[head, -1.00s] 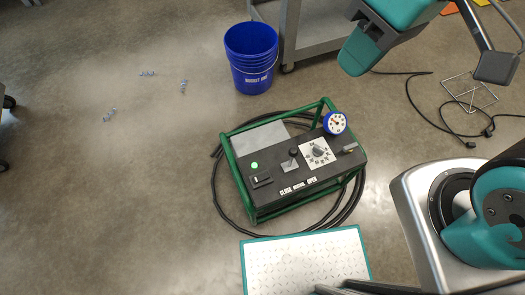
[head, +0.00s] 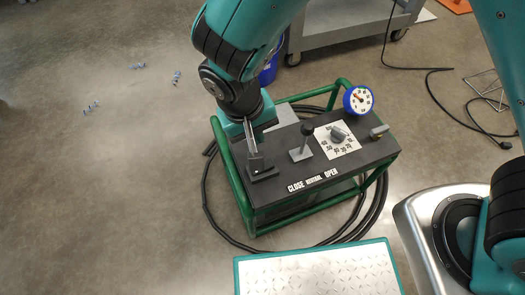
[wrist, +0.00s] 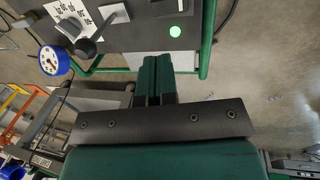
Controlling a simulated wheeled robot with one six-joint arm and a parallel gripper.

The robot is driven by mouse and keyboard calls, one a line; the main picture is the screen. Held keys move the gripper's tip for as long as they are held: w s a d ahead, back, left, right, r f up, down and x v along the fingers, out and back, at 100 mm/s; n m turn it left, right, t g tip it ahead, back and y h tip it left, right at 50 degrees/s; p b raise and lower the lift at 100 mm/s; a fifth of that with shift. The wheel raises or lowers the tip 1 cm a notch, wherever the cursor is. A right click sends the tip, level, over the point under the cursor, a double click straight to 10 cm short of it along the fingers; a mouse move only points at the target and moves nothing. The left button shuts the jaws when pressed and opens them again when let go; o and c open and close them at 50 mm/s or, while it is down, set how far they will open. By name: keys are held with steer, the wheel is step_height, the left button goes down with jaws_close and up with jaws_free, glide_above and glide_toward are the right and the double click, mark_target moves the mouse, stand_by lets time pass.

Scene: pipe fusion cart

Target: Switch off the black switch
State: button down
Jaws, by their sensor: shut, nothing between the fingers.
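The black switch (head: 262,174) sits on a dark plate at the left front corner of the green-framed machine's black panel (head: 340,172). My gripper (head: 254,150) points down at it from above, with the fingers together and empty.
A blue bucket (head: 269,70) is behind my arm. A black hose (head: 206,200) loops around the machine. A tread plate (head: 318,272) lies in front.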

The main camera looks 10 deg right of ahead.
mark_target(267, 164)
steer(key=f+b, duration=0.1)
steer(key=f, duration=0.3)
steer(key=d+f+b, duration=0.1)
steer(key=f+b, duration=0.1)
steer(key=f, duration=0.2)
steer(key=d+f+b, duration=0.1)
steer(key=f, duration=0.4)
steer(key=shift+w+d, duration=0.25)
steer(key=shift+w, duration=0.05)
